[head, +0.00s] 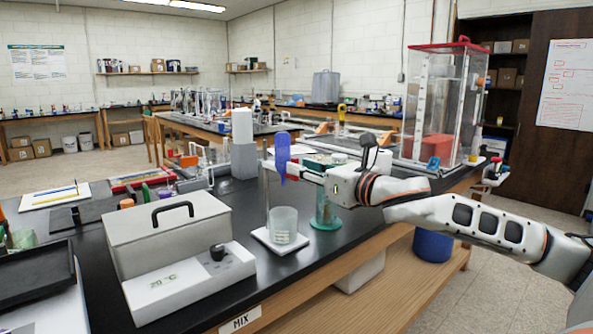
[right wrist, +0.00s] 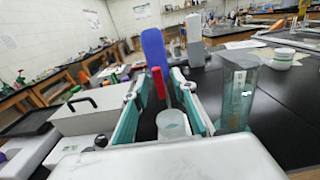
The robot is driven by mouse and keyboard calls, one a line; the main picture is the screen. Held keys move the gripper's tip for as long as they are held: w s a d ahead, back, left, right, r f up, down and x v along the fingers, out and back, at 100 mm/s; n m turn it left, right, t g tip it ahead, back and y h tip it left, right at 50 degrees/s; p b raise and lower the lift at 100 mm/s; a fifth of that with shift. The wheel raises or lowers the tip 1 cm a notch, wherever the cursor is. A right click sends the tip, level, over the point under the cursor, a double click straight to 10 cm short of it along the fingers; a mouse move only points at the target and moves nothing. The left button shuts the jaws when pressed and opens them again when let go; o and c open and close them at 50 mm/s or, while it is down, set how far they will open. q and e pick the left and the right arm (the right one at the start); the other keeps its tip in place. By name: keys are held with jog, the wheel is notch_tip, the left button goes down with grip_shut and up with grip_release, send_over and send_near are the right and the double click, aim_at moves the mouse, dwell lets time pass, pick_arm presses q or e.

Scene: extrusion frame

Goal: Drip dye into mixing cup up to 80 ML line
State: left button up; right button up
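The mixing cup (head: 283,226), clear and frosted with pale marks low down, stands upright on a white base plate (head: 262,240); in the right wrist view it (right wrist: 172,124) shows between my fingers. Its fill level is unreadable. A blue rounded dye holder (head: 282,152) is above the cup, beside a thin upright rod. A red lever-like part is at its lower end; the wrist view shows the blue holder (right wrist: 154,50) and red part (right wrist: 158,83). My right gripper (head: 298,173) is at the red part, its teal fingers (right wrist: 162,100) spread around it. Contact is unclear. My left gripper is out of view.
A grey lidded bath (head: 167,236) with a dial stands left of the cup. A green-tinted glass cylinder (head: 326,210) stands close on the right, below my right arm. A white bottle-like block (head: 243,145) is behind. The bench's front edge is close.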

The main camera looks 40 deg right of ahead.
jog(key=shift+w+a+r, duration=0.2)
jog(key=shift+w, duration=0.5)
